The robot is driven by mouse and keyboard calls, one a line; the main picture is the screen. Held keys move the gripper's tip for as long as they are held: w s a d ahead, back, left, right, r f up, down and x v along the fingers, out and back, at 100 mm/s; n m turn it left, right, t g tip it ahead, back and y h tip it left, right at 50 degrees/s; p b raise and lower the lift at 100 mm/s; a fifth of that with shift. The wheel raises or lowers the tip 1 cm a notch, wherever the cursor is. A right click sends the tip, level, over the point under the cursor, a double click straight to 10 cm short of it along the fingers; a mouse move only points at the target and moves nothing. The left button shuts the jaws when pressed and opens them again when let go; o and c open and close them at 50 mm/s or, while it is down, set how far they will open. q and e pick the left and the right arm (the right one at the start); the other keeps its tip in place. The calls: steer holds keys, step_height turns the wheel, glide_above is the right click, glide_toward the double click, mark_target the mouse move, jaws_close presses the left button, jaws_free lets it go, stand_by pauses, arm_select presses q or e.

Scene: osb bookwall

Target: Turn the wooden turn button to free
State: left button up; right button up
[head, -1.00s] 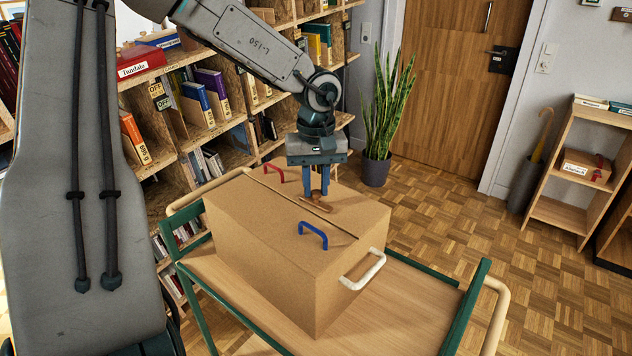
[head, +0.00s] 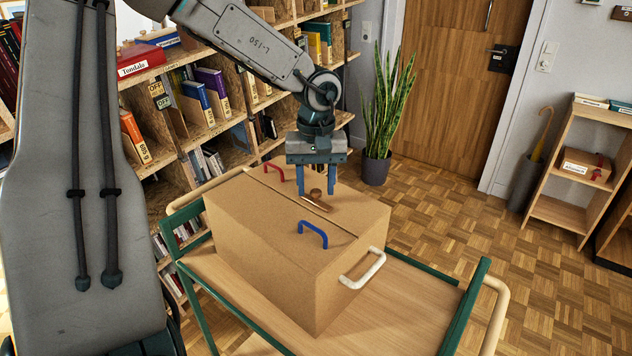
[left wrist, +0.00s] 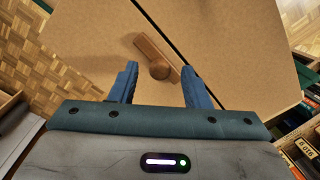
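The wooden turn button (head: 315,204), a short brown bar with a round knob, sits on top of the cardboard box (head: 270,235). It also shows in the left wrist view (left wrist: 151,51), with its knob near the gap between my fingertips. The bar lies beside the dark lid seam, roughly parallel to it, and does not appear to cross it. My left gripper (head: 317,196) points down over the knob, its two blue fingers open on either side with visible gaps. My right gripper is not in view.
The box has a red handle (head: 274,171), a blue handle (head: 313,234) and a white handle (head: 362,270). It stands on a green-framed trolley (head: 408,290). Bookshelves (head: 172,165) rise behind at left; a potted plant (head: 378,160) stands behind.

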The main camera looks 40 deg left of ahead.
mark_target(316, 190)
arm_select(q)
steer(key=shift+r, duration=0.1)
step_height(316, 190, up, 11)
steer(key=shift+f, duration=0.2)
stand_by(0.6)
